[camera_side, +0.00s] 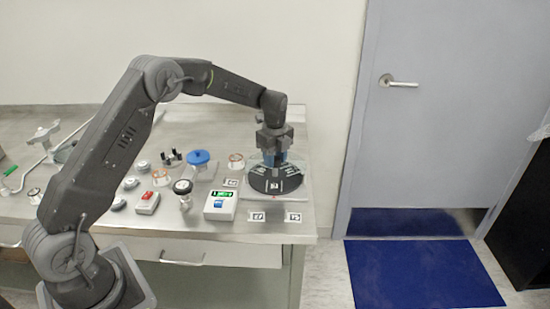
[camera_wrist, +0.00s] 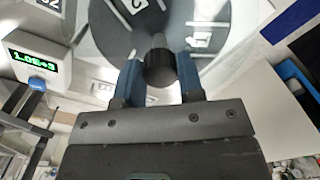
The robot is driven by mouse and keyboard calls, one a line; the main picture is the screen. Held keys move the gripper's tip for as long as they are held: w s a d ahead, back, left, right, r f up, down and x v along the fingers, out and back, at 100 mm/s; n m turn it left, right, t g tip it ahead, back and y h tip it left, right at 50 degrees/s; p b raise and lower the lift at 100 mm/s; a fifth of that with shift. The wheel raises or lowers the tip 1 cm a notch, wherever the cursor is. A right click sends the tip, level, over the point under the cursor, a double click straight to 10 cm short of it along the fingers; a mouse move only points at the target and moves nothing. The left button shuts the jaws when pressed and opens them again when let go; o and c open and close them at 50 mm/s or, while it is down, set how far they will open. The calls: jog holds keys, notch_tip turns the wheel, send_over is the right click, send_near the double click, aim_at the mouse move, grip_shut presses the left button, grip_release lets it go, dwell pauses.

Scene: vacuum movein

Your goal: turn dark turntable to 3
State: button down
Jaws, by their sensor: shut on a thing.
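The dark turntable (camera_side: 270,186) is a round black disc with white labels, on a pale base near the right end of the bench. In the wrist view the dark disc (camera_wrist: 106,38) fills the top, with a label that looks like a 2 (camera_wrist: 138,4) and another white label (camera_wrist: 200,40) too small to read surely. My gripper (camera_side: 273,158) points down over the disc. In the wrist view its blue fingers (camera_wrist: 160,78) are shut on a dark round knob (camera_wrist: 159,62) above the disc. The fingers hide part of the disc.
A white gauge box with a green display (camera_side: 220,204) stands left of the turntable; it also shows in the wrist view (camera_wrist: 36,62). Marker tags lie by the bench's front edge.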

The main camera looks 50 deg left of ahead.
jog(key=c, duration=0.7)
grip_release()
jog(key=shift+c, duration=0.2)
notch_tip(320, 180, up, 14)
